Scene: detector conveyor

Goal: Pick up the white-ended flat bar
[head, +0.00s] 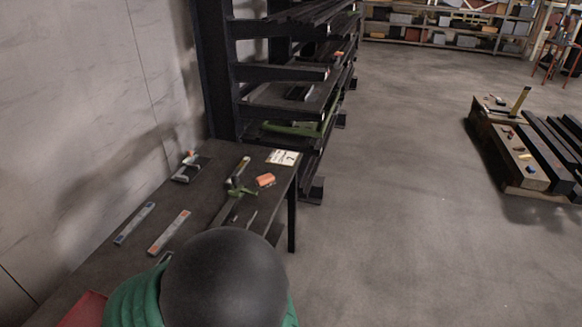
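A dark table (98,262) runs along the wall at the left. Two pale grey flat bars lie on it: one with blue ends (134,223) and one with orange ends (169,232). A small light piece (165,257) shows just below the orange-ended bar, mostly hidden by a large dark dome; I cannot tell whether it is the white-ended flat bar. No bar with clearly white ends can be made out. Neither of my grippers is in view.
The dark dome (230,275) with green sides blocks the lower middle. A green-and-dark tool (237,190), an orange block (265,180) and a white card (283,157) lie on the table. A dark rack (255,73) stands behind.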

